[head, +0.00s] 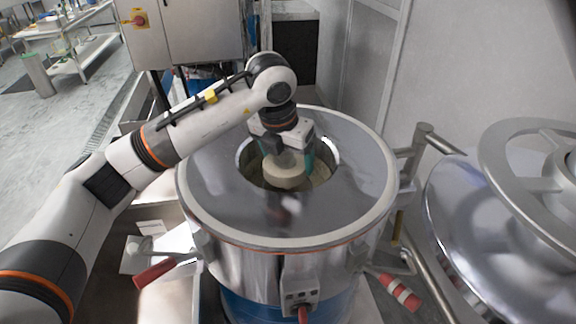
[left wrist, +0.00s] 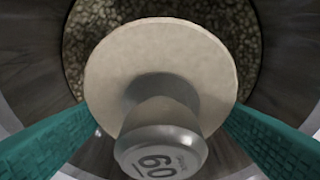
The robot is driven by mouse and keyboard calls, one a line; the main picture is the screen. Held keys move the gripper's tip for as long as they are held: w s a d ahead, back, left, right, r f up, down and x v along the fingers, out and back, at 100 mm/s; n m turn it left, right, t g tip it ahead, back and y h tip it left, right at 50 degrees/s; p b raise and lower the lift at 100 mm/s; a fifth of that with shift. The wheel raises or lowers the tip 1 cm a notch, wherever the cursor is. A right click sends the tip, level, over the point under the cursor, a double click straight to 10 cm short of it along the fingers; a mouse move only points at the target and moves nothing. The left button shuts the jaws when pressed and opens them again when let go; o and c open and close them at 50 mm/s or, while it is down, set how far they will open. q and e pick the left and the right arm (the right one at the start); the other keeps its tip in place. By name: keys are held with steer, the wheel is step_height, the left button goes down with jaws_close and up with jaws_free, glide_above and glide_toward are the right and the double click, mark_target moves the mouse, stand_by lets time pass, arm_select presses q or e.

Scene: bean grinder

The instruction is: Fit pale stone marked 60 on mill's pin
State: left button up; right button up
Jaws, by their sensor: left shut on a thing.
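The pale stone (head: 285,176) is a round cream disc. In the left wrist view the pale stone (left wrist: 120,62) has a grey knob (left wrist: 165,145) marked 60 facing the camera. My left gripper (head: 287,156) is shut on the stone, with green finger pads on either side of it, and holds it at the mill's round opening. The mill (head: 220,200) is a large steel drum with a wide flat top. The mill's pin is hidden, and I cannot tell whether the stone touches it. My right gripper is not in view.
Speckled, bean-like material (left wrist: 100,18) lies inside the opening behind the stone. The opening's rim closely surrounds the gripper. A domed steel lid with a ring handle (head: 490,230) stands at the right. Red-handled clamps (head: 155,272) stick out from the drum's side.

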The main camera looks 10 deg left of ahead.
mark_target(288, 172)
arm_select(q)
steer(key=shift+w+f, duration=0.15)
steer(key=shift+f, duration=0.15)
steer(key=p+x, duration=0.1)
steer(key=x, duration=0.3)
steer(key=shift+a+p, duration=0.15)
steer(key=shift+p, duration=0.25)
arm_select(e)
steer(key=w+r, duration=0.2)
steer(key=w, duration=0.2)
arm_select(q)
steer(key=shift+s+f, duration=0.15)
steer(key=shift+s, duration=0.05)
steer(key=o, duration=1.1)
steer(key=shift+c, duration=0.2)
steer(key=shift+o, duration=1.4)
steer(key=b+v, duration=0.4)
steer(key=v, duration=0.7)
steer(key=shift+s+r, duration=0.2)
steer(key=shift+r, duration=0.3)
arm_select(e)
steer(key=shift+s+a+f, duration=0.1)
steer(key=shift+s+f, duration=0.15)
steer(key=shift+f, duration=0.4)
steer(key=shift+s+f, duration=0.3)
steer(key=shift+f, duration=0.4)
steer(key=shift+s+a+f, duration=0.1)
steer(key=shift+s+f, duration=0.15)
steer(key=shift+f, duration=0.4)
